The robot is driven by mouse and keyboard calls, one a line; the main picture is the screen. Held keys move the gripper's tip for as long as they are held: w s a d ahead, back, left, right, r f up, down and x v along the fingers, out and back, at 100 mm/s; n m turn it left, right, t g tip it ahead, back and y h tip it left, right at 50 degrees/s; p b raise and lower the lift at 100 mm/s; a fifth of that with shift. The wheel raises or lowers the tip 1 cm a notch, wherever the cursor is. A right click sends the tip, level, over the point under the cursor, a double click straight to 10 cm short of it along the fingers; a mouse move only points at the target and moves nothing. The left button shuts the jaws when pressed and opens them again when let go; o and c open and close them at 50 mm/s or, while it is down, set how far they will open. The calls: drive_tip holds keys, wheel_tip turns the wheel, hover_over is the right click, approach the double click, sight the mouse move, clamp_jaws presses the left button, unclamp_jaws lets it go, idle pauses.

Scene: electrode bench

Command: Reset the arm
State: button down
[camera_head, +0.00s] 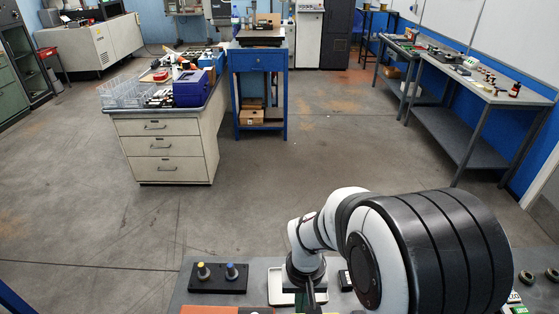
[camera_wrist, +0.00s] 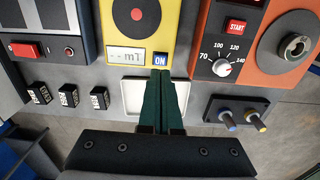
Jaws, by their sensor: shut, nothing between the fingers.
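My gripper (camera_wrist: 161,78) is shut and empty in the wrist view. Its two dark green fingers lie side by side over a white tray (camera_wrist: 133,98), with the tips near the blue ON label of a yellow device (camera_wrist: 135,52). I cannot tell how far above the bench the tips are. In the head view my white and black arm hangs over the near bench, and it hides much of the gripper. Part of the white tray (camera_head: 281,299) shows below it.
A black block (camera_head: 218,285) with a yellow-topped and a blue-topped post stands left of my arm. The wrist view shows an orange device (camera_wrist: 262,70) with a START button and dial, a red-switch box (camera_wrist: 45,49) and several small black blocks (camera_wrist: 68,95). Open floor lies beyond.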

drive_tip(key=shift+r, duration=0.5)
drive_tip(key=s+d+r+m+y, duration=0.1)
drive_tip(key=s+r+m, duration=0.1)
drive_tip(key=s+r, duration=0.3)
drive_tip(key=s+d+r+m, duration=0.1)
drive_tip(key=s+r+m, duration=0.2)
drive_tip(key=s, duration=1.1)
wheel_tip(320, 180, up, 3)
drive_tip(key=shift+r+m+y, duration=0.2)
drive_tip(key=shift+m+y, duration=0.1)
drive_tip(key=shift+y, duration=0.1)
drive_tip(key=c, duration=1.5)
unclamp_jaws()
drive_tip(key=shift+c, duration=0.2)
